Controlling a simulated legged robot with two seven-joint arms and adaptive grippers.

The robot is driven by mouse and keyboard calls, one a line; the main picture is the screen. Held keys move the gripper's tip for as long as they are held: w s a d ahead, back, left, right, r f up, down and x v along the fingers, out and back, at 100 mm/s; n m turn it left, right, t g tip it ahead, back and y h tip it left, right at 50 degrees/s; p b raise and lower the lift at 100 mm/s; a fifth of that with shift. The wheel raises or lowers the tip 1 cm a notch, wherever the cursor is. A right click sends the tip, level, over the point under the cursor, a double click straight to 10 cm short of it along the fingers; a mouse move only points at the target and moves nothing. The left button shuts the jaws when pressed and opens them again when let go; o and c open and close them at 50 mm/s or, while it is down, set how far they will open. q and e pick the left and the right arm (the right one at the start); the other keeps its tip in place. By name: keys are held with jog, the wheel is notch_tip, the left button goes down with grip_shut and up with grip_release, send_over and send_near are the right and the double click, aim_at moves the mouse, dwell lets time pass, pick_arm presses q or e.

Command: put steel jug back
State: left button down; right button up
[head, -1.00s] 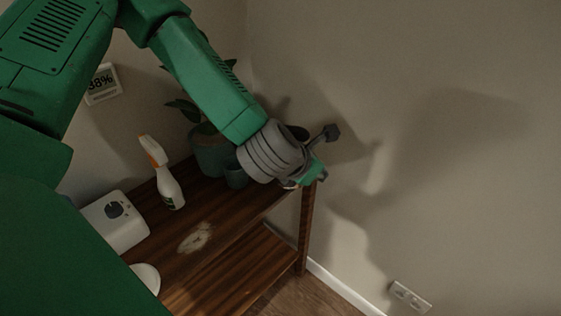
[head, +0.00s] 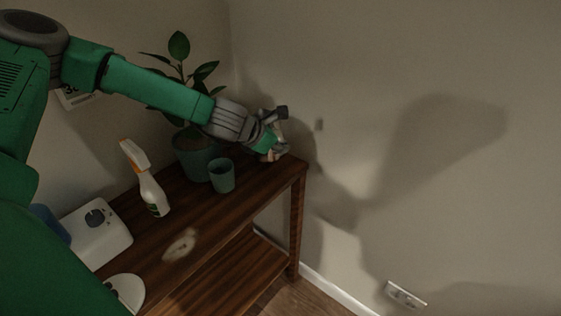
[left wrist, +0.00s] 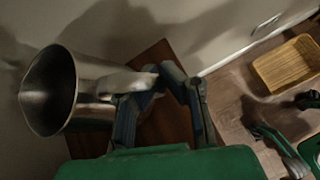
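The steel jug (left wrist: 92,88) is large at the left of the left wrist view, its round mouth facing left in the picture. In the head view only a small part of the jug (head: 272,155) shows at the far right corner of the shelf; my gripper hides the rest. My left gripper (head: 279,128) is at that corner. In the left wrist view, my left gripper's fingertips (left wrist: 158,76) close in on the jug's handle (left wrist: 132,81). Whether the jug's base touches the shelf is hidden.
On the wooden shelf (head: 215,218) stand a green cup (head: 222,176), a potted plant (head: 196,160), a spray bottle (head: 152,190) and a white appliance (head: 95,232). A pale stain (head: 180,245) marks the board. Walls stand close behind. A wooden basket (left wrist: 286,65) is on the floor.

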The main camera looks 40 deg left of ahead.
pick_arm(q)
jog(key=f, duration=0.2)
jog(key=f+b, duration=0.1)
jog(key=shift+s+a+f, duration=0.1)
jog(key=shift+a+f, duration=0.4)
jog(key=shift+f, duration=0.25)
jog(key=c, duration=2.2)
grip_release()
jog(key=shift+d, duration=0.2)
jog(key=o, duration=0.5)
jog(key=shift+d, duration=0.1)
